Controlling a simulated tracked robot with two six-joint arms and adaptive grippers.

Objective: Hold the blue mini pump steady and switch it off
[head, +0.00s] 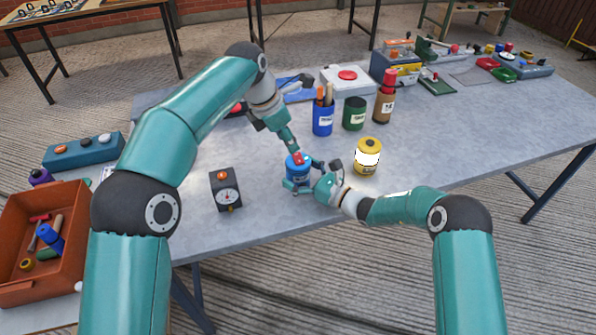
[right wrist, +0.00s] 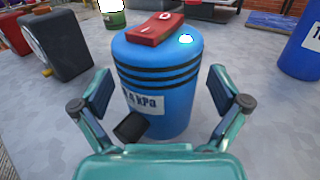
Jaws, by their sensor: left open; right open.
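The blue mini pump (head: 295,172) stands upright near the table's front edge. In the right wrist view the pump (right wrist: 160,75) has black bands, a kPa label partly visible, a black nozzle and a lit white lamp. A red rocker switch (right wrist: 156,29) marked with white symbols sits on its top. My right gripper (right wrist: 161,92) is open, its fingers on either side of the pump's near part; contact cannot be told. My left gripper (head: 295,150) is open and points down just above the pump's top in the head view; its fingertips are small there.
A black gauge box (head: 226,188) stands left of the pump, and a yellow canister (head: 368,156) to its right. Blue (head: 323,120), green (head: 354,114) and brown (head: 384,106) containers stand behind. An orange bin (head: 70,196) is at the far left. Table space at right is clear.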

